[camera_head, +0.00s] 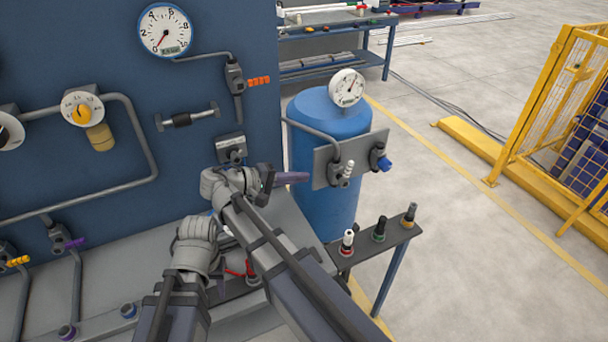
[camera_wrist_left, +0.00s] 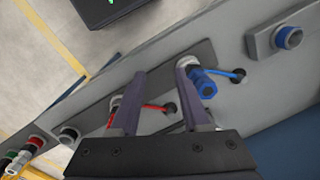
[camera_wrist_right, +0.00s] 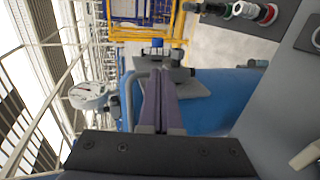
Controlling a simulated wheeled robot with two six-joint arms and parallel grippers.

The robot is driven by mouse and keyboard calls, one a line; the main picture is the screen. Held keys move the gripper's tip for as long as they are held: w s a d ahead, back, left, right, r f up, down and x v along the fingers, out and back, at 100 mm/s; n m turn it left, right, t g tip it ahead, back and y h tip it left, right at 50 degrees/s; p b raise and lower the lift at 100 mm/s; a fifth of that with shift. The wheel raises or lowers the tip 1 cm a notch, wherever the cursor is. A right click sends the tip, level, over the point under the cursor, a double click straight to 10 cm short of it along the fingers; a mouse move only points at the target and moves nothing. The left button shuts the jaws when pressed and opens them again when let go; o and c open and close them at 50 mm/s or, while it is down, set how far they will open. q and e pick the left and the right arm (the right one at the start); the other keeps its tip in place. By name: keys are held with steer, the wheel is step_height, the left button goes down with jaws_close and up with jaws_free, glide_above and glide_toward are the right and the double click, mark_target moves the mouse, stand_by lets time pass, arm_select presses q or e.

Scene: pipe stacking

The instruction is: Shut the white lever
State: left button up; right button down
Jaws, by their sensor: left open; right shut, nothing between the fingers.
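The white lever (camera_head: 348,169) stands upright on the left valve of a grey plate (camera_head: 328,157) on the blue tank. My right gripper (camera_head: 306,177) is shut and empty, its purple fingers pointing right, seemingly a little short of that valve. The closed fingertips also show in the right wrist view (camera_wrist_right: 161,72), with the plate (camera_wrist_right: 193,101) beyond them; the white lever cannot be made out there. My left gripper (camera_wrist_left: 155,80) is open above a panel bearing a red lever (camera_wrist_left: 157,107) and a blue fitting (camera_wrist_left: 204,84). Its fingers are mostly hidden in the head view.
A blue knob (camera_head: 385,164) sits right of the white lever on the same plate. The tank (camera_head: 311,215) carries a round gauge (camera_head: 347,87). A narrow stand (camera_head: 362,249) holds several coloured fittings. The blue wall panel (camera_head: 220,30) with pipes lies left. A yellow fence (camera_head: 560,95) stands right.

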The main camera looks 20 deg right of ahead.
steer(key=w, duration=0.1)
arm_select(q)
steer(key=f+b, duration=0.3)
steer(key=f, duration=0.1)
steer(key=shift+a, duration=0.35)
arm_select(e)
glide_toward(347, 168)
steer(key=shift+h, duration=0.3)
steer(key=x, duration=0.6)
steer(key=shift+d+f, duration=0.3)
steer(key=shift+f, duration=0.15)
arm_select(q)
steer(key=shift+s, duration=0.1)
steer(key=shift+r, duration=0.1)
